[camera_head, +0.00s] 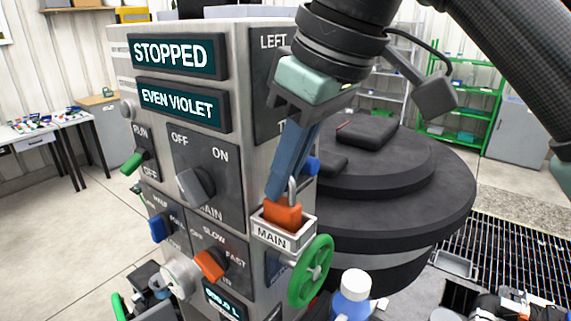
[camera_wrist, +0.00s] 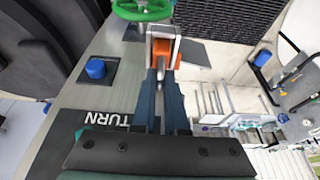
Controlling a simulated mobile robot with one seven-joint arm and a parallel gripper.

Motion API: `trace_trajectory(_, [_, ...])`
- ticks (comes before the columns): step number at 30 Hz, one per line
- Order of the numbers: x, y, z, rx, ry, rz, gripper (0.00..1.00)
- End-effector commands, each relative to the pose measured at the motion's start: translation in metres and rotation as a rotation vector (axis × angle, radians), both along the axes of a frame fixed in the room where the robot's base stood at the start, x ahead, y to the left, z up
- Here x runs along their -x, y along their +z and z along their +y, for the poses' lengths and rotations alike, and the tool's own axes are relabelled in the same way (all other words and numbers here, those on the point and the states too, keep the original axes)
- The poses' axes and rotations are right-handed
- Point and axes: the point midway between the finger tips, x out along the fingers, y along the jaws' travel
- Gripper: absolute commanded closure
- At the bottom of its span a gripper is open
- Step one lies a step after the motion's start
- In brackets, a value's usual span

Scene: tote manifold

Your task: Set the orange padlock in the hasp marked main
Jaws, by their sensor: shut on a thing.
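The orange padlock (camera_head: 284,214) is at the white box-like hasp marked MAIN (camera_head: 272,238), on the corner of the grey control panel. Its lower part is hidden by the hasp's front wall, and its metal shackle points up. My gripper (camera_head: 275,192) reaches down from above with its blue fingers shut on the padlock. In the wrist view the padlock (camera_wrist: 157,48) shows beyond the fingertips (camera_wrist: 162,76), within the pale frame of the hasp (camera_wrist: 163,31). Whether the padlock is fully seated is not clear.
A green handwheel (camera_head: 311,271) sits just right of and below the hasp. A rotary switch (camera_head: 195,184) and an orange knob (camera_head: 210,264) stick out to the left. A blue button (camera_wrist: 95,68) is beside the fingers.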

Motion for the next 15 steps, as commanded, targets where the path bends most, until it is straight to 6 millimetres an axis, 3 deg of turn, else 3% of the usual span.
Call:
trace_trajectory(7, [0.0000, 0.0002, 0.0002, -0.001, 0.000, -0.001, 1.00])
trace_trajectory(8, [-0.0001, 0.0002, 0.0001, -0.001, 0.000, -0.001, 0.84])
trace_trajectory(12, [-0.0001, 0.0002, 0.0001, -0.001, 0.000, -0.001, 0.59])
trace_trajectory(15, [-0.0001, 0.0002, 0.0001, -0.001, 0.000, -0.001, 0.54])
